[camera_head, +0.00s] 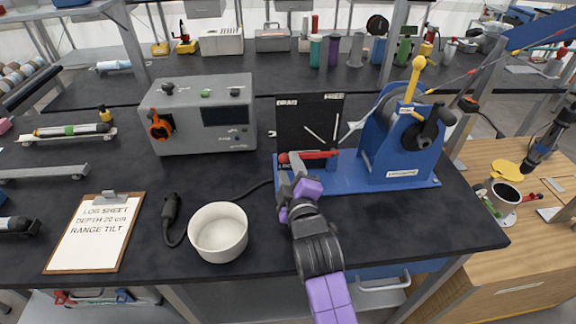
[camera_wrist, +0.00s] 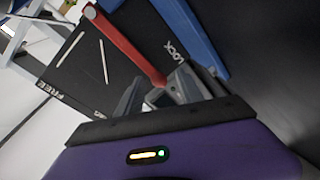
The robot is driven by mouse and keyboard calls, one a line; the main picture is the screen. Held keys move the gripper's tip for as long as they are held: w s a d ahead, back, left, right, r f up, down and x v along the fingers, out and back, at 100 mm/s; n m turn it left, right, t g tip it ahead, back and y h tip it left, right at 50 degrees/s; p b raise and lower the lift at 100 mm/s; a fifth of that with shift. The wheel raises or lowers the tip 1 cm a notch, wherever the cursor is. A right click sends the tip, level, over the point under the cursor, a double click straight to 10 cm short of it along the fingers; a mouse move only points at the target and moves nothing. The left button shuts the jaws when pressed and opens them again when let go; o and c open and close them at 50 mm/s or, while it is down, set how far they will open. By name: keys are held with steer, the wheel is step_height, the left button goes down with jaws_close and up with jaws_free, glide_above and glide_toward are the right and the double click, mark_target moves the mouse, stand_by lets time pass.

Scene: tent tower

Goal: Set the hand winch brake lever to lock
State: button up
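The hand winch (camera_head: 400,135) is blue and stands at the right of the dark bench. Its black brake panel (camera_head: 309,118) has white marks and labels. The red brake lever (camera_head: 315,155) lies almost level across the panel's lower edge in the head view, its knob to the left. In the wrist view the lever (camera_wrist: 125,45) runs down to my fingers, near the word LOCK (camera_wrist: 178,50); FREE lies away to the left. My gripper (camera_head: 292,172) is at the lever's knob end. Its fingers (camera_wrist: 158,92) are apart, with the lever's end between or just beyond them; contact is unclear.
A white bowl (camera_head: 219,232) stands left of my arm, with a black cabled handset (camera_head: 171,215) beside it. A grey instrument box (camera_head: 203,115) is behind, and a clipboard (camera_head: 97,232) lies at left. The winch's yellow-knobbed handle (camera_head: 412,80) rises at right.

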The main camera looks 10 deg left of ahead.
steer(key=v, duration=0.6)
steer(key=shift+s, duration=0.1)
stand_by(0.4)
steer(key=shift+r+m, duration=0.4)
steer(key=s+d+r+m+t+y, duration=0.2)
steer(key=s+r+m, duration=0.1)
steer(key=s+r, duration=0.1)
steer(key=s+d+f+m+g+h, duration=0.1)
steer(key=s+d+m, duration=0.3)
steer(key=s+d, duration=0.4)
steer(key=s+d+f+m+g+h, duration=0.1)
steer(key=s+d+f+m+h, duration=0.3)
steer(key=s+d, duration=0.5)
steer(key=s+d+f+m+h, duration=0.3)
steer(key=s+d, duration=0.5)
steer(key=s, duration=1.3)
steer(key=shift+s+m+g, duration=0.35)
steer(key=shift+m+g, duration=0.05)
steer(key=shift+m, duration=0.5)
